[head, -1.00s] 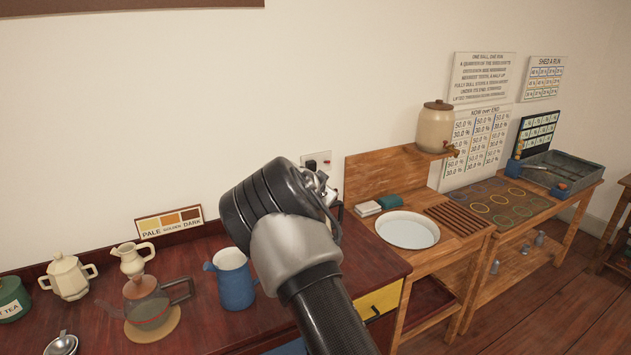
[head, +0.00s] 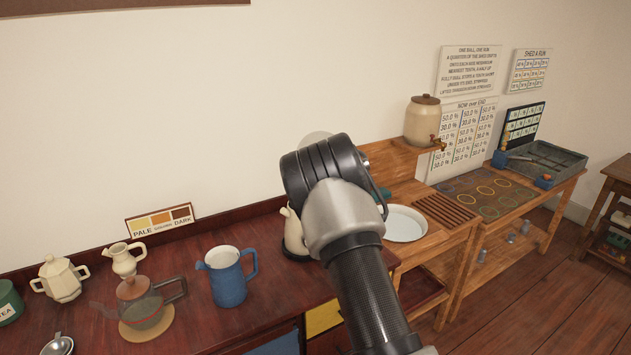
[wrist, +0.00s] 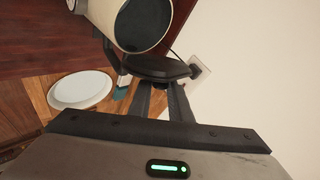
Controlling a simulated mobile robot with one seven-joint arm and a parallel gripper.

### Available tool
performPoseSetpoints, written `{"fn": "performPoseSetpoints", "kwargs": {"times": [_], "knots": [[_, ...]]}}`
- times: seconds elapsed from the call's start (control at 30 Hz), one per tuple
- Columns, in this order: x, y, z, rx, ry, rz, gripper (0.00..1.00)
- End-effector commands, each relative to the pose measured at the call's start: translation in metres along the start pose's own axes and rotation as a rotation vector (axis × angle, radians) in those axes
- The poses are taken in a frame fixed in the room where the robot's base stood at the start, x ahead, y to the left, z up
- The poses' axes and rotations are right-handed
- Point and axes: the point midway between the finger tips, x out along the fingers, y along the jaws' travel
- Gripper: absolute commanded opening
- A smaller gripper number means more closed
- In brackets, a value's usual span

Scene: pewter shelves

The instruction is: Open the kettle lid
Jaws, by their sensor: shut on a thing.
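The cream kettle (head: 293,236) stands on the dark red counter in the head view, its right part hidden behind my arm. In the wrist view its cream rim (wrist: 118,40) surrounds an uncovered dark round opening. The dark kettle lid (wrist: 155,68) is tilted up beside that opening, near its rim. My gripper (wrist: 165,84) has its fingertips at the lid and is shut on it. In the head view my arm hides the fingers and most of the lid area.
A blue jug (head: 228,276), a glass teapot (head: 141,305) and cream pots stand left on the counter. A white basin (head: 405,223) sits on the wooden stand to the right. A wall socket (wrist: 201,69) is close by the lid in the wrist view.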

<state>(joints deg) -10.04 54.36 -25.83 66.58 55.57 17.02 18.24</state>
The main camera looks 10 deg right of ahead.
Motion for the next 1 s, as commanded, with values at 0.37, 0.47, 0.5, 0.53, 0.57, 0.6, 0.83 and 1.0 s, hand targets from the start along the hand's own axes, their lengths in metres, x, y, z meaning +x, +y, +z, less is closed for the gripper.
{"fn": "performPoseSetpoints", "kwargs": {"times": [0.37, 0.47, 0.5, 0.53, 0.57, 0.6, 0.83, 1.0], "knots": [[0.0, 0.0, 0.001, -0.001, -0.001, 0.0, 0.35], [0.0, 0.0, 0.001, -0.001, 0.0, 0.0, 0.35], [0.0, 0.0, 0.001, -0.001, 0.0, 0.0, 0.35], [0.0, 0.0, 0.001, -0.001, 0.0, 0.0, 0.35], [0.0, 0.0, 0.001, -0.001, 0.0, 0.0, 0.35], [-0.001, 0.0, 0.0, -0.001, 0.0, 0.0, 0.35], [-0.025, 0.0, 0.0, 0.001, 0.002, -0.002, 0.35], [-0.065, -0.001, 0.001, 0.001, -0.001, -0.003, 0.35]]}}
